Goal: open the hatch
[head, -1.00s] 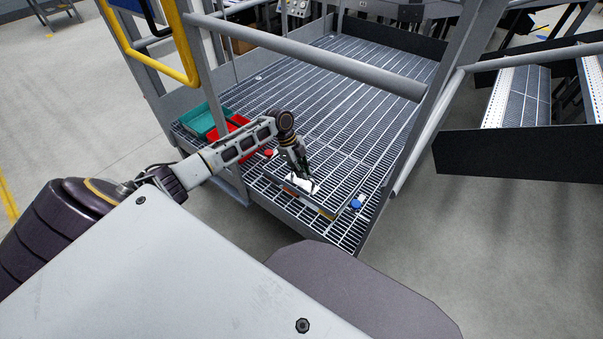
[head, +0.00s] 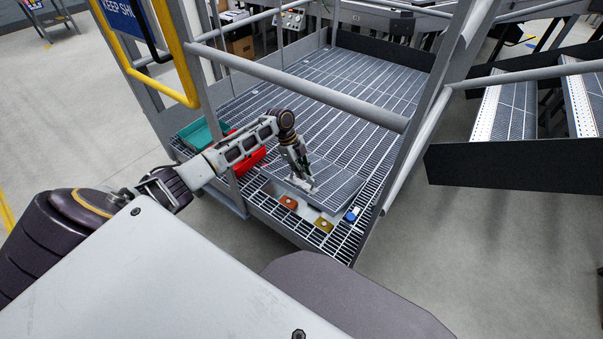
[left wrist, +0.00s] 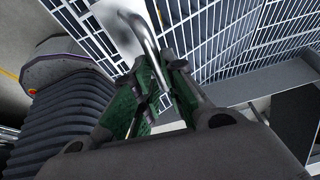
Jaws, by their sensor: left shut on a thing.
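The hatch (head: 335,186) is a finely grated panel with a grey border in the near part of the catwalk floor. How far it is raised is hard to tell. My left gripper (head: 303,184) is over its near left part. In the left wrist view a bent metal bar handle (left wrist: 146,36) runs from a pale plate (left wrist: 118,28) to between the green-padded fingers of my left gripper (left wrist: 156,95). The fingers are shut on the handle. My right gripper is not in view.
An orange piece (head: 289,202), a yellow piece (head: 323,225) and a blue piece (head: 352,214) lie along the near side of the hatch. A red bin (head: 250,155) and a teal bin (head: 200,134) stand left. A grey rail (head: 300,89) crosses above the grating.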

